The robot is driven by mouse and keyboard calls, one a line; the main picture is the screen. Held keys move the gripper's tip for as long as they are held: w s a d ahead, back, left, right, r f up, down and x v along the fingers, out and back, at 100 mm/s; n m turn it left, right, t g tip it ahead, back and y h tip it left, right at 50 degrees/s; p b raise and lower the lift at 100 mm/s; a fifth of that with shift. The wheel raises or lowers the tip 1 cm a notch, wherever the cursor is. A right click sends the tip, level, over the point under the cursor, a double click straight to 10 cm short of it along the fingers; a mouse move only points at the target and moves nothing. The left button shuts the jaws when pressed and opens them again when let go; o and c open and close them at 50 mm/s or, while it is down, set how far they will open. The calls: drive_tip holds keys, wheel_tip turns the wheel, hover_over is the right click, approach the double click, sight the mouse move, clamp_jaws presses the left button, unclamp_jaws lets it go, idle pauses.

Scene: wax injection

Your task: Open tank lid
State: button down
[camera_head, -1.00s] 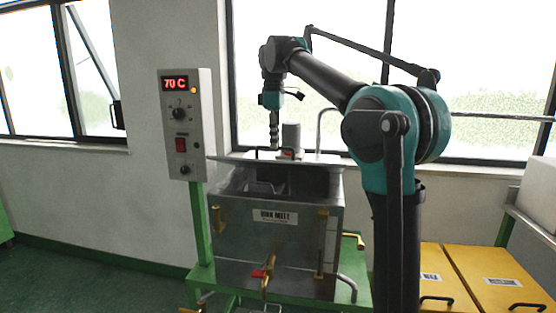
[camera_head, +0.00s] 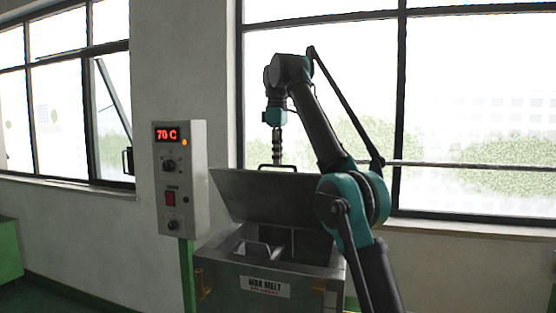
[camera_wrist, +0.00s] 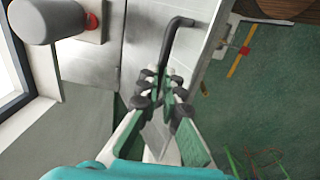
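The tank (camera_head: 222,284) is a metal box labelled WAX MELT, in the lower middle of the head view. Its lid (camera_head: 240,198) is tilted up steeply, and the tank's inside (camera_head: 262,246) shows below it. A dark bar handle (camera_head: 292,168) stands at the lid's upper edge. My gripper (camera_head: 278,158) is at that handle. In the wrist view my gripper (camera_wrist: 160,86) has its fingers close together around the lower end of the handle (camera_wrist: 172,46), with the pale lid surface (camera_wrist: 135,60) behind. The exact finger contact is partly hidden.
A control box (camera_head: 181,190) reading 70 C stands just left of the tank. Windows (camera_head: 470,110) and a wall are behind. In the wrist view a grey cylinder (camera_wrist: 48,18) is at the upper left and green floor (camera_wrist: 260,100) lies right.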

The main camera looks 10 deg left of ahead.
drive_tip(key=shift+w+d+f, duration=0.15)
drive_tip(key=shift+w+f, duration=0.05)
drive_tip(key=shift+w, duration=0.3)
drive_tip(key=shift+w+d+f, duration=0.1)
drive_tip(key=shift+w+f, duration=0.05)
drive_tip(key=shift+w, duration=0.3)
drive_tip(key=c, duration=1.1)
unclamp_jaws()
drive_tip(key=shift+w+d+f, duration=0.1)
drive_tip(key=shift+w+f, duration=0.15)
drive_tip(key=shift+w, duration=0.2)
drive_tip(key=shift+s, duration=0.1)
drive_tip(key=shift+c, duration=0.5)
drive_tip(key=shift+s, duration=0.15)
drive_tip(key=shift+c, duration=0.6)
